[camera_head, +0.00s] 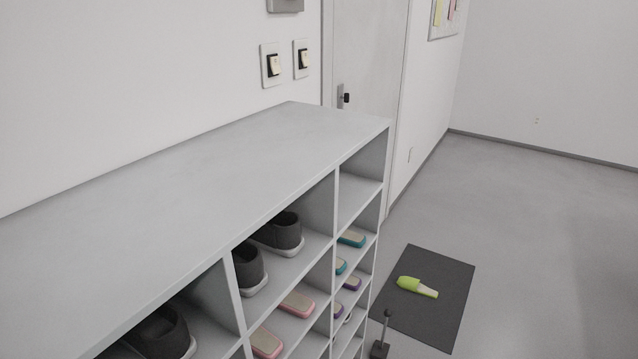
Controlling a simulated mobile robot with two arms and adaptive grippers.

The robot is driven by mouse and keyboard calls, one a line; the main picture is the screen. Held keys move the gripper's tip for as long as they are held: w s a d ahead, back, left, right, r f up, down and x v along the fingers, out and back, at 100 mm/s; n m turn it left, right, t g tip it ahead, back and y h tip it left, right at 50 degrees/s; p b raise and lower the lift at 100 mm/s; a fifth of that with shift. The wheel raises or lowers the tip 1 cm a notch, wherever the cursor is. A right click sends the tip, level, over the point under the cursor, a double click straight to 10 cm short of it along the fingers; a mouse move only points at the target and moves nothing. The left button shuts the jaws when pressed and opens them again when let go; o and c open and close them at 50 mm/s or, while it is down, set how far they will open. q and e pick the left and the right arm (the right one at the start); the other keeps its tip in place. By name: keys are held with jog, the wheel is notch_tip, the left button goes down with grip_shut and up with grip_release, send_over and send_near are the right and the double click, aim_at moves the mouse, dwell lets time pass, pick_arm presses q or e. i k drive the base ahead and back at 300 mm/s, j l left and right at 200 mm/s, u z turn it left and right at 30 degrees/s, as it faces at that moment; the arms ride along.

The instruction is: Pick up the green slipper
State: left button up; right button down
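The green slipper (417,287) lies on a dark grey mat (445,318) on the floor, to the right of the shoe rack. It is bright green at its left end and paler toward its right end. Nothing touches it except the mat. Neither of my grippers is in view.
A grey shoe rack (250,150) stands along the wall, with dark shoes (284,233) and pink (297,304), teal (351,238) and purple slippers in its compartments. A small dark upright object (381,346) stands by the rack's lower end. The floor right of the mat is clear.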

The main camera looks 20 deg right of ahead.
aim_at(409, 283)
jog(key=z, duration=1.35)
jog(key=i+l+u, duration=0.3)
jog(key=i+l, duration=0.7)
jog(key=i, duration=0.2)
jog(key=i+l+u, duration=0.35)
jog(key=i+l, duration=0.75)
jog(key=l, duration=0.2)
